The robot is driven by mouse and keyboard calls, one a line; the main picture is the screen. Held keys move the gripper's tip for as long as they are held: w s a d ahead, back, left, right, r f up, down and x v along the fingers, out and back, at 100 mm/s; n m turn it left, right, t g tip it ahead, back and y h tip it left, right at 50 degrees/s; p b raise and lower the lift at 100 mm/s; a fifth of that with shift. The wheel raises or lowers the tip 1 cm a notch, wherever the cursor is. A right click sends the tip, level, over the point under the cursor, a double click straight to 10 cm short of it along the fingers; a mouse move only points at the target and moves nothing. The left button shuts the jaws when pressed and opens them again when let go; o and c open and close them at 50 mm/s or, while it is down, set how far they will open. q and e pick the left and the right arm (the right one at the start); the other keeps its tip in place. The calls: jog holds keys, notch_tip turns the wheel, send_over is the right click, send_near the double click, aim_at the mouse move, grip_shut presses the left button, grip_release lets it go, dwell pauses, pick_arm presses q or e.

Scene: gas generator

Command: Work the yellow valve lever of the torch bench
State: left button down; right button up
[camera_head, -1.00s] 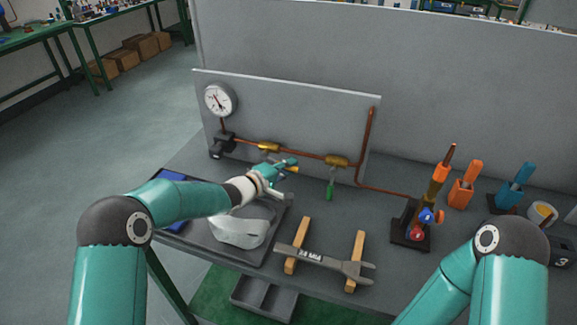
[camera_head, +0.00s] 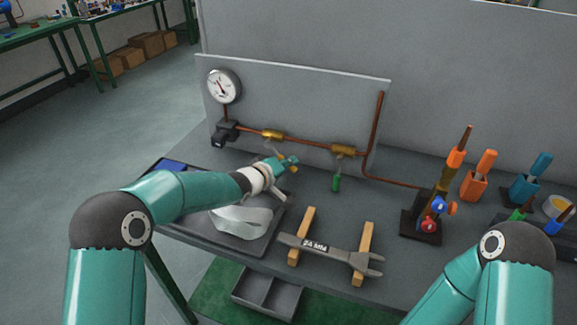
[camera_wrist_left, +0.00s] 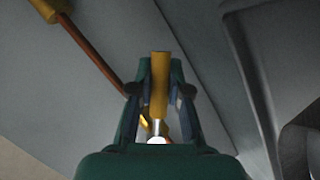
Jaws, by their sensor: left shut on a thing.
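The yellow valve lever (camera_wrist_left: 159,85) shows in the left wrist view as a yellow grip on a metal stem, between the two fingers of my left gripper (camera_wrist_left: 160,95). In the head view my left gripper (camera_head: 287,163) is shut on it, just below the left brass valve (camera_head: 272,135) on the copper pipe. A little of the yellow lever (camera_head: 294,169) shows past the fingers; much of it is hidden. The green-handled lever (camera_head: 336,183) hangs below the right brass valve (camera_head: 344,151). My right arm enters at lower right, its gripper out of view.
A pressure gauge (camera_head: 223,85) is on the grey panel. A torch stand (camera_head: 421,228) is at right. A large wrench (camera_head: 330,253) rests on two wooden blocks in front. A dark tray (camera_head: 243,248) with a pale strap lies under my left forearm.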

pick_arm(q)
jog(key=shift+f, duration=0.2)
jog(key=c, duration=1.1)
grip_release()
jog(key=shift+r, duration=0.1)
jog(key=shift+s, duration=0.1)
jog(key=v, duration=1.2)
